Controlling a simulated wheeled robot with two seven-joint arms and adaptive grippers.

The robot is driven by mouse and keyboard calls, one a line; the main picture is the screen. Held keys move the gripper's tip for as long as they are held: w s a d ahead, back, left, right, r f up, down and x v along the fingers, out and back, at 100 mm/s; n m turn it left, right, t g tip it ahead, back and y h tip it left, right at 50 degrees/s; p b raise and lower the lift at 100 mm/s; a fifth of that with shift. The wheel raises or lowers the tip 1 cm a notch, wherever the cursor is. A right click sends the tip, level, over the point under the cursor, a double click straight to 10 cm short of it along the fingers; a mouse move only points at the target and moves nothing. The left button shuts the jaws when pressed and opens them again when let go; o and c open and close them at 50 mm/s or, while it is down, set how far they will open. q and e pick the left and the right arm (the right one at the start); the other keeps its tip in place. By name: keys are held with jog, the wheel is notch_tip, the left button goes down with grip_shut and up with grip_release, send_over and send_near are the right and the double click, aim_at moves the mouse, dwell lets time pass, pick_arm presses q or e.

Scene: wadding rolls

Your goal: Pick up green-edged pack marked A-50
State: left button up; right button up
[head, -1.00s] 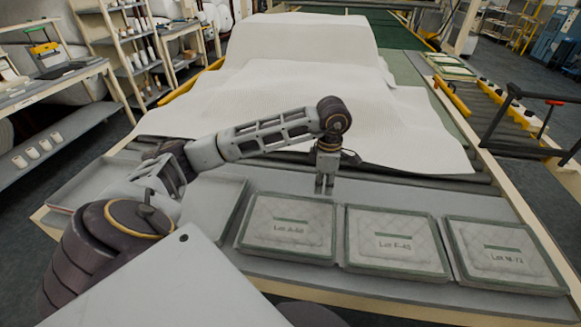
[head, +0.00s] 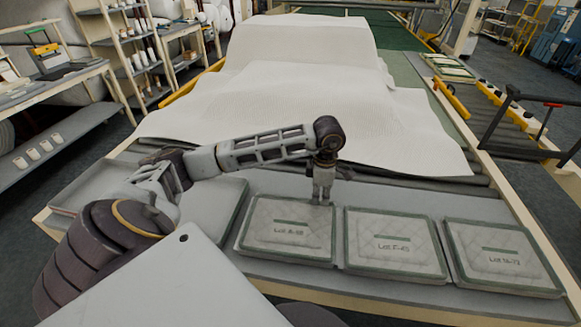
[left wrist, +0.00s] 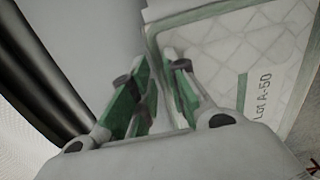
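The green-edged pack marked A-50 (head: 285,240) lies flat in the leftmost of three filled trays on the grey table. It also shows at the right of the left wrist view (left wrist: 255,55), with its "Lot A-50" print and green bar readable. My left gripper (head: 320,198) points down over the pack's far edge, near its far right corner. In the left wrist view its two green-padded fingers (left wrist: 156,62) are apart, by the pack's edge. I see nothing held between them. Contact with the pack cannot be told. My right gripper is not in view.
Two similar packs lie to the right, a middle one (head: 392,245) and a right one (head: 503,258). An empty grey tray (head: 215,212) is at the left. A large white wadding sheet (head: 300,100) covers the conveyor behind.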

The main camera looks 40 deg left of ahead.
pick_arm(q)
jog(key=shift+f, duration=0.65)
grip_shut()
